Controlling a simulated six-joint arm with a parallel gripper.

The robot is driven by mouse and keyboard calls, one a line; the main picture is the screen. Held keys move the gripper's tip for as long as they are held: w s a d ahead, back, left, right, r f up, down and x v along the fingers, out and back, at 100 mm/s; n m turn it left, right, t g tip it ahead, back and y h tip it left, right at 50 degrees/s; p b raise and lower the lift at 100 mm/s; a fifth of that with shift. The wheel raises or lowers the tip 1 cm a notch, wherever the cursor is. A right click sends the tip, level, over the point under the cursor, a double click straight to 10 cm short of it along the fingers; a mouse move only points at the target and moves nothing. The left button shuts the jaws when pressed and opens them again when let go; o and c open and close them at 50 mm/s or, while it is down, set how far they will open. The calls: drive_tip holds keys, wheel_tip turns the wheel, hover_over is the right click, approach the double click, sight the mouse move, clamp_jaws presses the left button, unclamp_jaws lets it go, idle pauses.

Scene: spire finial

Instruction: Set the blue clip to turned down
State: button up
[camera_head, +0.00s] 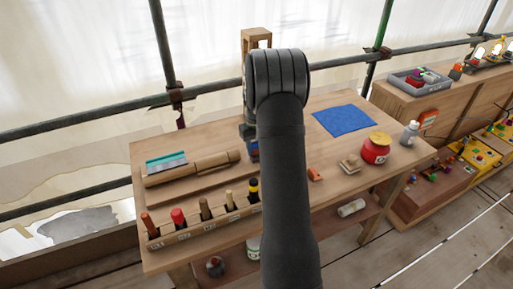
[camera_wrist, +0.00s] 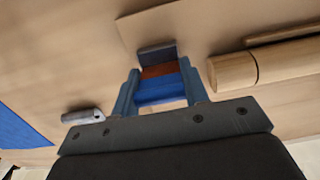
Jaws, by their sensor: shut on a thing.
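My gripper (camera_wrist: 157,80) points at the wooden bench top in the wrist view, with one bluish finger on each side. It is shut on a blue block-like piece, which I take to be the blue clip (camera_wrist: 160,91). A red-brown band and a dark grey end show just beyond the blue part, close to the bench top. I cannot tell whether the clip is turned up or down. In the head view, my arm hides most of the gripper; a small blue patch (camera_head: 252,150) shows at the arm's left edge.
A wooden roller-like piece (camera_wrist: 275,65) lies right of the gripper in the wrist view; a grey metal piece (camera_wrist: 82,116) lies left. The head view shows a blue cloth (camera_head: 344,121), a red jar (camera_head: 376,149) and a rack of handled tools (camera_head: 195,225) on the bench.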

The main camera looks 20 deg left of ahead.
drive_tip(key=g+h, duration=0.1)
drive_tip(key=w+a+g+h, duration=0.1)
drive_tip(key=shift+f+g+h, duration=0.15)
drive_tip(key=shift+g+h, duration=0.15)
drive_tip(key=shift+w+a+f+g+h, duration=0.15)
drive_tip(key=shift+g+h, duration=0.5)
drive_tip(key=shift+w+a+f+g+h, duration=0.1)
drive_tip(key=shift+w+a+g+h, duration=0.05)
drive_tip(key=shift+g+h, duration=0.5)
drive_tip(key=o, duration=1)
drive_tip(key=shift+r, duration=0.15)
